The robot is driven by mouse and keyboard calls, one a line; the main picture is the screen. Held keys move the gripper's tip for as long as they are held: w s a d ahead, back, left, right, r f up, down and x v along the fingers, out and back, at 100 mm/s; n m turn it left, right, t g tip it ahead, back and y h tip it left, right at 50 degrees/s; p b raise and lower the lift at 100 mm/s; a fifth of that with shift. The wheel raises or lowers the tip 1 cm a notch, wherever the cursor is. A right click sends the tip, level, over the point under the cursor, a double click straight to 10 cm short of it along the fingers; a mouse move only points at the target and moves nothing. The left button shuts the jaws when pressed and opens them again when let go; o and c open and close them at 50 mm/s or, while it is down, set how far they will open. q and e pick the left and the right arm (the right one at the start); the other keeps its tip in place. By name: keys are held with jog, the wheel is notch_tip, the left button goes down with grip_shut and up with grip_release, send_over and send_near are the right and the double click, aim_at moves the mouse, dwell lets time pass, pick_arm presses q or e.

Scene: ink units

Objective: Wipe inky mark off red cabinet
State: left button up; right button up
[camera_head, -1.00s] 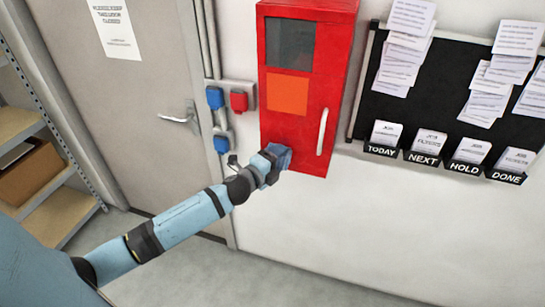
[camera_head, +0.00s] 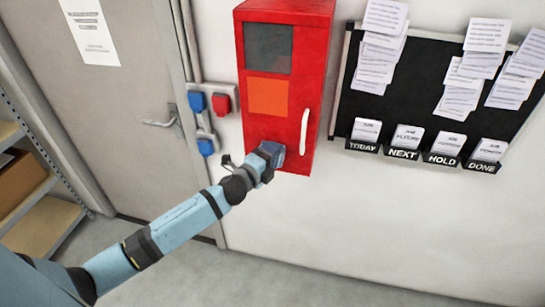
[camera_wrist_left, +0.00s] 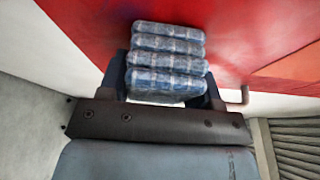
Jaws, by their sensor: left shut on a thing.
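The red cabinet (camera_head: 270,123) hangs on the wall, with a dark window (camera_head: 268,48), an orange panel (camera_head: 267,97) and a white upright handle (camera_head: 305,131). My left gripper (camera_head: 264,162) is at the lower part of its front, left of the handle. It is shut on a folded blue checked cloth (camera_head: 271,151). In the left wrist view the cloth (camera_wrist_left: 168,62) shows as a stack of folds between the fingers, against the red cabinet face (camera_wrist_left: 235,30); firm contact is hard to tell. I make out no clear inky mark; the cloth and gripper hide part of the face.
Blue and red sockets (camera_head: 221,103) sit on the wall left of the cabinet, beside a grey door (camera_head: 120,150) with a lever handle. A black board (camera_head: 420,92) with papers and labelled card holders hangs at right. Shelves (camera_head: 45,225) stand at far left.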

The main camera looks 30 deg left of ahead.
aim_at(277, 158)
pick_arm(q)
jog(key=shift+s+a, duration=0.25)
jog(key=shift+a, duration=0.55)
jog(key=shift+s+a, duration=0.2)
jog(key=shift+a, duration=0.55)
jog(key=shift+s+a+r+p, duration=0.15)
jog(key=shift+a+r+p, duration=0.35)
jog(key=shift+a, duration=0.35)
jog(key=shift+s+a+r+p, duration=0.15)
jog(key=shift+a+r+p, duration=0.3)
jog(key=shift+a, duration=0.4)
jog(key=shift+w+d+f, duration=0.1)
jog(key=shift+w+d, duration=0.1)
jog(key=shift+d, duration=0.8)
jog(key=shift+w+d, duration=0.15)
jog(key=shift+d, duration=0.8)
jog(key=shift+w+d, duration=0.25)
jog(key=shift+d, duration=0.55)
jog(key=shift+w+d, duration=0.25)
jog(key=shift+d, duration=0.5)
jog(key=shift+s+p, duration=0.15)
jog(key=shift+p, duration=0.15)
jog(key=shift+s+d+f, duration=0.1)
jog(key=shift+s+d, duration=0.05)
jog(key=shift+s, duration=0.5)
jog(key=shift+s+d, duration=0.25)
jog(key=shift+s, duration=0.85)
jog(key=shift+s+d, duration=0.25)
jog(key=shift+s, duration=0.8)
